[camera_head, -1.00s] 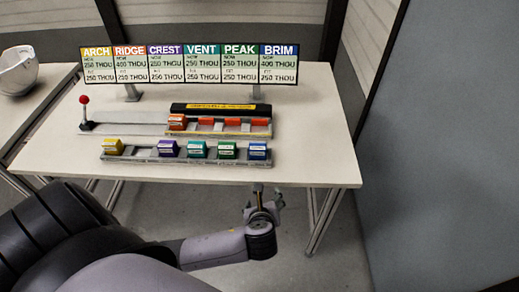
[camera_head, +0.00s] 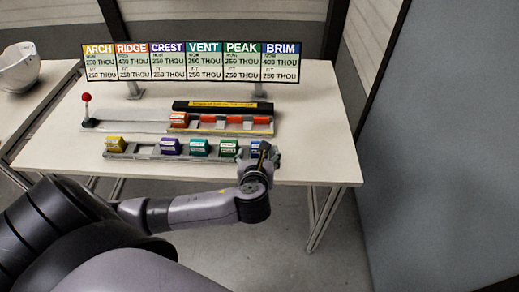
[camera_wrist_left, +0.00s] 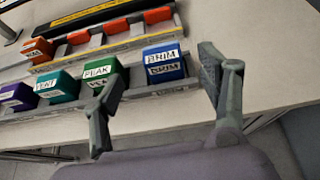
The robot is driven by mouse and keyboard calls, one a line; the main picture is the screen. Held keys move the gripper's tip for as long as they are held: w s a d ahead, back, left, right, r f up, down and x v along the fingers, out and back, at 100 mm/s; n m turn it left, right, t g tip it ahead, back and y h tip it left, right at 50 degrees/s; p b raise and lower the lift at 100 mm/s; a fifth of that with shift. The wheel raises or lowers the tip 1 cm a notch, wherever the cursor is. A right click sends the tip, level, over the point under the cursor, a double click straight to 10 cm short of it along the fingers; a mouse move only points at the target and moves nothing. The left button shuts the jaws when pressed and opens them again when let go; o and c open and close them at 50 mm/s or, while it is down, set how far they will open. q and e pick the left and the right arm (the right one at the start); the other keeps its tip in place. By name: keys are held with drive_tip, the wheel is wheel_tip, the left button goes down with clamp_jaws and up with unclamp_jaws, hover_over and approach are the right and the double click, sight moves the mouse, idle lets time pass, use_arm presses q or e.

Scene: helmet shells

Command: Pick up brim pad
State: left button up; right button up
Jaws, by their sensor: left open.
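The brim pad (camera_wrist_left: 163,63) is a blue block with a white BRIM label, seated at the right end of the front rack in the left wrist view. In the head view the brim pad is largely hidden behind my left gripper (camera_head: 262,158). In the left wrist view my left gripper (camera_wrist_left: 155,98) is open, with one finger to the left of the pad, in front of the green PEAK pad (camera_wrist_left: 100,72), and the other to its right. Nothing is between the fingertips that I can see as held. My right gripper is not in view.
The front rack (camera_head: 184,154) also holds yellow, purple, teal and green pads. Behind it is a long rail (camera_head: 140,121) with an orange pad (camera_head: 179,119) and red slots. A red-knobbed lever (camera_head: 86,98) stands left. A label board (camera_head: 190,62) stands at the back.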

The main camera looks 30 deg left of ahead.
use_arm(q)
drive_tip(key=x, duration=0.6)
drive_tip(key=shift+w+f, duration=0.15)
drive_tip(key=shift+w, duration=0.05)
drive_tip(key=c, duration=1.2)
